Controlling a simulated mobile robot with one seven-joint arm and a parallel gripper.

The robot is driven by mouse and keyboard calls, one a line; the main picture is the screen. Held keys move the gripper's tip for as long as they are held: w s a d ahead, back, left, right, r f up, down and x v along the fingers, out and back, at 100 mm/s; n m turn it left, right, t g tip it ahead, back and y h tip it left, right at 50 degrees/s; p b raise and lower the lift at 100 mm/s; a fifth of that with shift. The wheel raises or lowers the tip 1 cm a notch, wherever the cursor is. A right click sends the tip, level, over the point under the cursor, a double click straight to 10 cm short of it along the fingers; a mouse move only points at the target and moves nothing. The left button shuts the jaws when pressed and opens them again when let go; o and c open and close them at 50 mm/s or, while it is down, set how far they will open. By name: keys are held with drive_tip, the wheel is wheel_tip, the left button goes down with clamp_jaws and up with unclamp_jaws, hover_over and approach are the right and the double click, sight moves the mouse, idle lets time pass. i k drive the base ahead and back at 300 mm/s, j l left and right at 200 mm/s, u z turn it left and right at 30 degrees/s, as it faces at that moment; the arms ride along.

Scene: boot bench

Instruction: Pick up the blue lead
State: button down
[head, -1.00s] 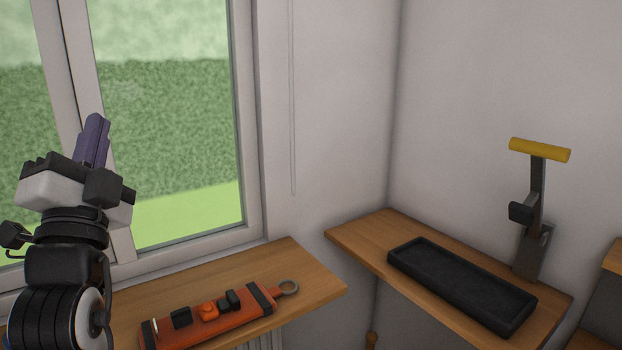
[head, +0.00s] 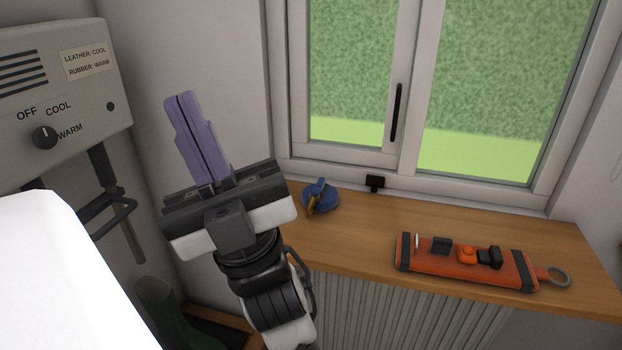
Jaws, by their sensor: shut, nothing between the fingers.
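The blue lead (head: 320,198) lies as a small coiled bundle, with a yellowish clip part on it, on the wooden window ledge (head: 400,240). It is near the ledge's left end, below the window. My gripper (head: 183,100) is raised with its purple fingers pointing up. The fingers are shut together and empty. In the picture the gripper stands to the left of the lead, apart from it.
An orange case (head: 465,265) with small dark and orange parts and a ring lies on the ledge's right. A grey dryer unit (head: 60,90) with a dial hangs at left. A green boot (head: 165,310) stands low down. A white surface fills the lower left.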

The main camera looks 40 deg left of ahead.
sight(323, 196)
drive_tip(key=u, duration=1.1)
